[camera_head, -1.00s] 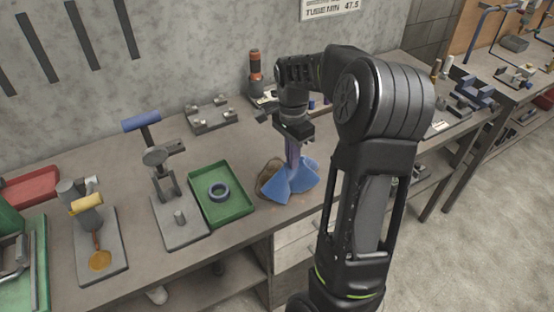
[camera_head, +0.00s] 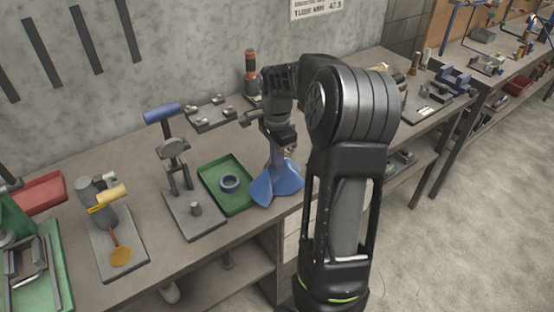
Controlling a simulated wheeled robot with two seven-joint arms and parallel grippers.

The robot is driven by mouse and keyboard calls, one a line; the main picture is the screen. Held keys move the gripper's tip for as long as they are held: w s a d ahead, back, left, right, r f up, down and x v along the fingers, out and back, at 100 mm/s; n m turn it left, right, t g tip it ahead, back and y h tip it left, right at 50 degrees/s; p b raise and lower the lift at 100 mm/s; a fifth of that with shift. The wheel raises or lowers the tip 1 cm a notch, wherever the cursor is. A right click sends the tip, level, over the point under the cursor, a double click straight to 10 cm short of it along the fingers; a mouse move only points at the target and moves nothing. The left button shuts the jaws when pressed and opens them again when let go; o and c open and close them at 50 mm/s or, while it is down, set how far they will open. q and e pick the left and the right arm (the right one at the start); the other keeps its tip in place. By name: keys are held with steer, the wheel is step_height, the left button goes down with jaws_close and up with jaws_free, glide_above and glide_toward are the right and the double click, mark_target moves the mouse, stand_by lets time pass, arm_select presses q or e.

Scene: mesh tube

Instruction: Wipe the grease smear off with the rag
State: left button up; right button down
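My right gripper (camera_head: 281,150) is shut on the blue rag (camera_head: 276,186) and points down at the bench. The rag hangs and spreads out below the fingers, apparently against the bench top, just right of the green tray. No brown smear shows on the bench now; the area under and behind the rag is hidden, so I cannot tell whether any grease lies there. My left gripper is not in view.
The green tray (camera_head: 240,208) holds a dark ring (camera_head: 229,183). Left of it stand a blue-handled clamp fixture (camera_head: 172,150) and a yellow-handled fixture (camera_head: 108,200). An orange-topped bottle (camera_head: 250,66) stands behind. The bench's front edge is close to the rag.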

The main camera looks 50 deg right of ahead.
steer(key=b, duration=0.5)
glide_above(277, 192)
step_height(277, 192, down, 8)
steer(key=shift+f, duration=0.1)
steer(key=c, duration=0.6)
jaws_free()
steer(key=shift+f+b, duration=0.65)
steer(key=shift+f, duration=0.4)
steer(key=shift+c, duration=0.6)
jaws_close()
